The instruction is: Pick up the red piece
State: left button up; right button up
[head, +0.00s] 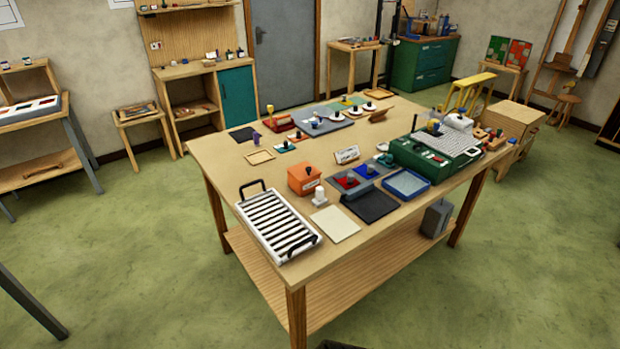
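A red piece (347,182) with a dark knob on top lies in the left part of a grey tray (351,194) near the middle of the wooden table. A blue piece (366,172) with a similar knob lies in the part to its right. The view is too small to tell the red piece's exact outline. Neither of my grippers is in view, and nothing visible is touching the red piece.
On the wooden table (225,150), an orange box (304,179) stands left of the tray. A white slatted rack (278,226) lies at the front left, a dark mat (371,205) in front, a blue-rimmed tray (405,184) and green machine (418,160) right. Green floor surrounds the table.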

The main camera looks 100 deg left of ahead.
aim_at(346, 176)
jog(key=u, duration=3)
